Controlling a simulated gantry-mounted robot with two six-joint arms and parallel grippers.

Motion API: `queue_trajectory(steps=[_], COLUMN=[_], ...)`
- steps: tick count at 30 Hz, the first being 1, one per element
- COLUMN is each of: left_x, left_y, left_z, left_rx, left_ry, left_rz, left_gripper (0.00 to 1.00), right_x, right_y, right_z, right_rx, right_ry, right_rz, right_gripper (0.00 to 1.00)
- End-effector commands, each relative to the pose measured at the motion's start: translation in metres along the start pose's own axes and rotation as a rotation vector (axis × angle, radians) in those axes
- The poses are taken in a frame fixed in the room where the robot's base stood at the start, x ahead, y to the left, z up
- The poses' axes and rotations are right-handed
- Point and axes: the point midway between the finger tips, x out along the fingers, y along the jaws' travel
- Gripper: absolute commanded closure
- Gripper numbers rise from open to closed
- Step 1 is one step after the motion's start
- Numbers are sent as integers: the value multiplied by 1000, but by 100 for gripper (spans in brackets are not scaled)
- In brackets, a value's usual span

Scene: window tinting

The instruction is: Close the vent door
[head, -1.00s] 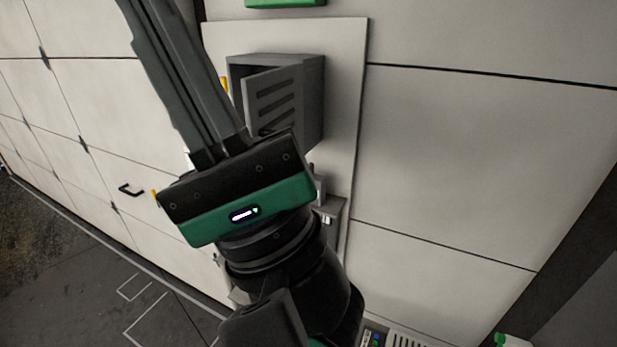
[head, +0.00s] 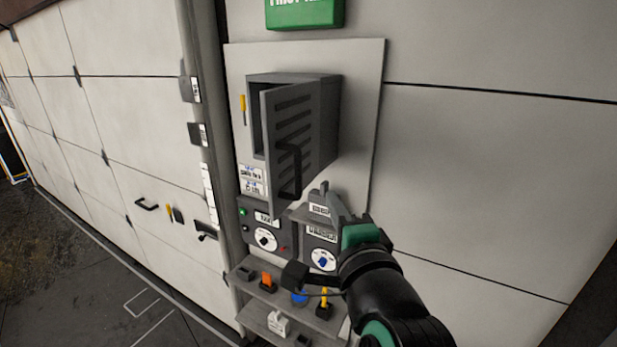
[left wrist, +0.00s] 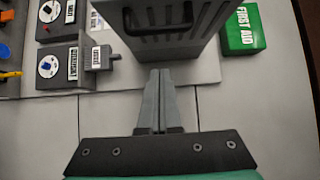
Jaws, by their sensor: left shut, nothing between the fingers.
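The grey vent box (head: 327,125) is mounted on a white wall panel. Its slatted vent door (head: 291,115) stands ajar, with a dark gap along the left side of the box. A black handle (head: 290,172) is on the door's front. My left gripper (head: 325,192) is shut and empty, to the lower right of the door and apart from the handle. In the left wrist view its fingertips (left wrist: 160,74) point at the vent box (left wrist: 200,45), and the door's handle (left wrist: 158,22) is partly cut off by the top edge. My right gripper is not in view.
Control boxes with dials (head: 263,238) sit below the vent, close to my left gripper. A shelf (head: 258,312) with small tools is lower down. A green first aid box (head: 305,12) is above. The wall to the right is bare.

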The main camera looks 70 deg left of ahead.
Motion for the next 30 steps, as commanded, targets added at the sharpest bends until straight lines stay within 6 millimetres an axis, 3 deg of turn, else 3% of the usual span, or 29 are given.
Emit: queue_trajectory(steps=[6, 12, 30], left_x=[49, 71, 78], left_y=[-5, -4, 0], left_z=[2, 22, 28], left_rx=[4, 2, 1], left_ry=[-6, -2, -3], left_rz=[-1, -1, -2], left_gripper=[100, 100, 100], right_x=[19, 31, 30], right_y=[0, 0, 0], right_z=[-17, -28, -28], right_rx=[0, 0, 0], right_ry=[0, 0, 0], right_rz=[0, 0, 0], right_gripper=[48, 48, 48])
